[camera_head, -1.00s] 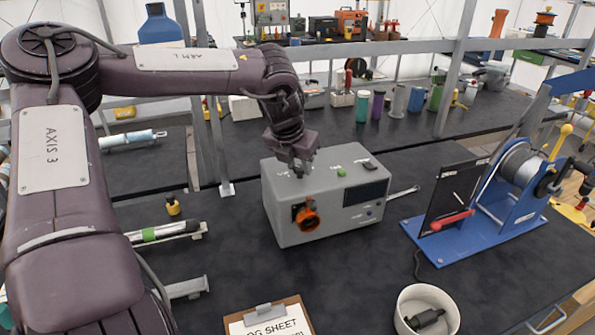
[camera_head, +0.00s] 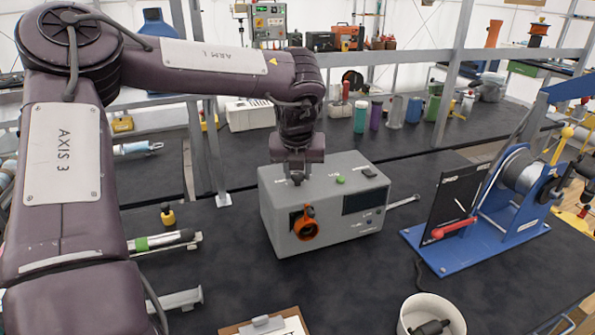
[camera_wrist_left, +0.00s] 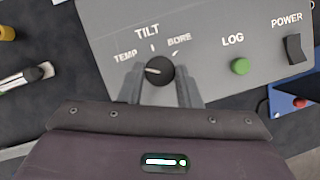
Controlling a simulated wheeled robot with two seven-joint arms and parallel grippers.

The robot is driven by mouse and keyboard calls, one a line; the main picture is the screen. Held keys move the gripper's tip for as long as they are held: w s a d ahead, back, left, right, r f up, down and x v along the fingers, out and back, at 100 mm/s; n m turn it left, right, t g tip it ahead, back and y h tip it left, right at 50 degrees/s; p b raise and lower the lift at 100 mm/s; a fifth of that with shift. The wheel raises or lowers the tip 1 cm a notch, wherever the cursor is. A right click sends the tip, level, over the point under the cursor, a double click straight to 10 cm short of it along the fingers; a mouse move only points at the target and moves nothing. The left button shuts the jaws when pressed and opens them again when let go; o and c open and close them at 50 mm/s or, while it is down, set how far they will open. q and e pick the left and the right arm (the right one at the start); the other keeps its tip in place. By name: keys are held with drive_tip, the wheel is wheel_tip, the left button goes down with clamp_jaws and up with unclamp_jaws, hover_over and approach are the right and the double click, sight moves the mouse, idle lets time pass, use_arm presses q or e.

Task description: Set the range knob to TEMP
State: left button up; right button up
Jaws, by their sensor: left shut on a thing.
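The grey instrument box (camera_head: 277,225) stands on the dark bench, its top panel also filling the upper left wrist view (camera_wrist_left: 215,75). The black range knob (camera_wrist_left: 158,71) sits below the labels TEMP, TILT and BORE. Its white pointer line lies nearly level and points left, to the TEMP side. My left gripper (camera_head: 298,178) comes straight down on the panel's left part. In the left wrist view its two fingers (camera_wrist_left: 158,82) are shut on the knob, one on each side. The knob is hidden by the gripper in the head view. My right gripper is not in view.
The panel also has a green LOG button (camera_wrist_left: 240,66) and a black POWER switch (camera_wrist_left: 294,48). An orange round part (camera_head: 306,228) sticks out of the box front. A blue winch stand (camera_head: 440,255) is to the right, a white bowl (camera_head: 404,325) in front.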

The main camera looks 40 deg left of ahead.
use_arm(q)
drive_tip(key=o, duration=1)
drive_tip(key=shift+c, duration=0.2)
drive_tip(key=b+v, duration=0.1)
drive_tip(key=v, duration=0.6)
drive_tip(key=shift+d+r, duration=0.15)
drive_tip(key=shift+r, duration=0.2)
drive_tip(key=shift+s+f, duration=0.1)
drive_tip(key=shift+s, duration=0.05)
